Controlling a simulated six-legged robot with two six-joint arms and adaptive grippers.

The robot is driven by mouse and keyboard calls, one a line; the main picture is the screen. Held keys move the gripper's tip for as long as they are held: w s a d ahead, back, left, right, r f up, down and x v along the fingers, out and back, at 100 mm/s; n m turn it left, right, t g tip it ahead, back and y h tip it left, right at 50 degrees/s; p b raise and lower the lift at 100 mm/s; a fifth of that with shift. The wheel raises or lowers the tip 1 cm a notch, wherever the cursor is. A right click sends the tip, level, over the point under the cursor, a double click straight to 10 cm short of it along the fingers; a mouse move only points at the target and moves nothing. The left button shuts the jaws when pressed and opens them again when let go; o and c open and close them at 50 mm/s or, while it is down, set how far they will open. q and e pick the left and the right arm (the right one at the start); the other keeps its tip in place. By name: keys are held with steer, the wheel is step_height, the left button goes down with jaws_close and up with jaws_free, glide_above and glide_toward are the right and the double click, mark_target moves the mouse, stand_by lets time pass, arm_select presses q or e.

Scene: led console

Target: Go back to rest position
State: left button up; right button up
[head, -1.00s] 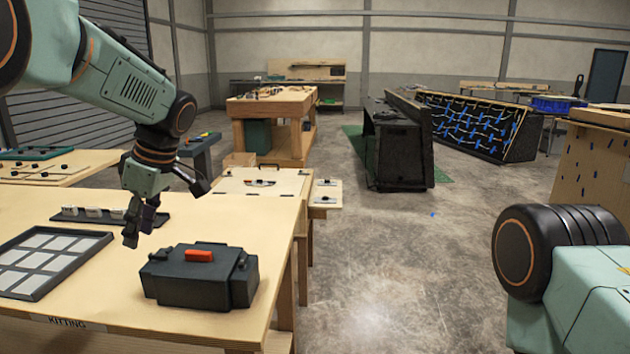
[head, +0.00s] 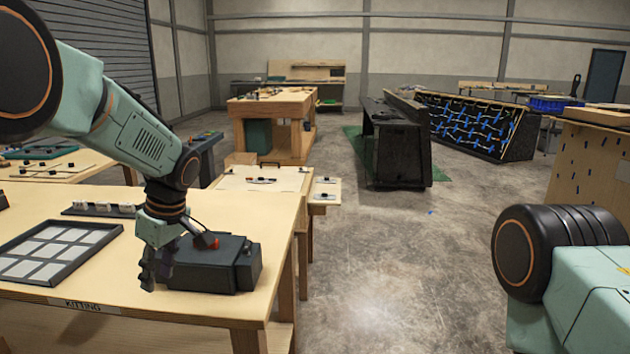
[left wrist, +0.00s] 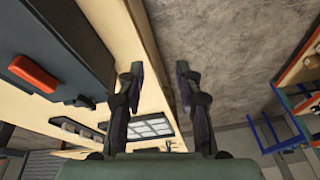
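My left gripper (head: 158,272) hangs over the front of the wooden kitting table (head: 40,210), in front of the dark toolbox (head: 215,270) and partly hiding it. In the left wrist view its two fingers (left wrist: 158,85) stand well apart with nothing between them, so it is open and empty. The toolbox with its red handle also shows at the upper left of the left wrist view (left wrist: 75,85). My right arm shows only as a rounded joint and link at the lower right of the head view. My right gripper is out of view.
A grey tray with pale squares (head: 50,268) lies left of the gripper. A dark strip with small white pieces (head: 100,208) lies behind it. More workbenches (head: 270,108) and a black console (head: 395,150) stand farther back. The concrete floor (head: 370,270) right of the table is clear.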

arm_select(q)
steer(key=s+d+f+m+h, duration=0.1)
steer(key=s+d+f+m, duration=0.1)
steer(key=s+f, duration=0.45)
steer(key=s+d+f+m+h, duration=0.1)
steer(key=s+d+f+m, duration=0.15)
steer(key=f, duration=0.65)
steer(key=s+d+f+m+h, duration=0.1)
steer(key=s+f+m, duration=0.2)
steer(key=s+f, duration=0.4)
steer(key=s+f+m, duration=0.3)
steer(key=s, duration=0.8)
steer(key=s+f+m, duration=0.3)
steer(key=s+f, duration=0.1)
steer(key=s, duration=0.8)
steer(key=shift+d, duration=0.3)
steer(key=shift+s, duration=0.1)
